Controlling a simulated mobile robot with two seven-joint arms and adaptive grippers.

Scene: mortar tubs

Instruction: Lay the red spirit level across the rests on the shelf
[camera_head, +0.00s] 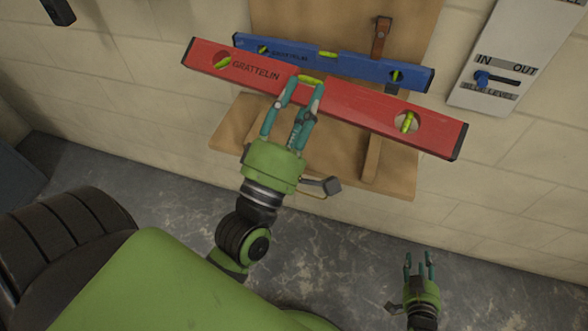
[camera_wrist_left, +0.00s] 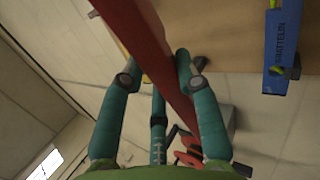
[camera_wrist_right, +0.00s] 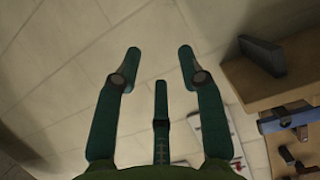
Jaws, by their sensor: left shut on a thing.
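The red spirit level (camera_head: 365,108) is in my left gripper (camera_head: 307,82), which is shut on its middle. The level is raised in front of the wooden shelf (camera_head: 228,125), sloping down to the right in the head view. In the left wrist view, the red level (camera_wrist_left: 135,30) runs between the fingers of my left gripper (camera_wrist_left: 155,72). A wooden piece like a rest (camera_head: 371,160) shows on the shelf's right part. The shelf's middle is partly hidden behind my left gripper. My right gripper (camera_head: 418,258) is open and empty, low and right of the shelf.
A blue spirit level (camera_head: 350,65) sits behind the red one against the wooden backboard (camera_head: 345,15). A brown strap (camera_head: 381,35) hangs above it. A white IN/OUT panel (camera_head: 510,60) is on the block wall at right. The floor below the shelf is clear.

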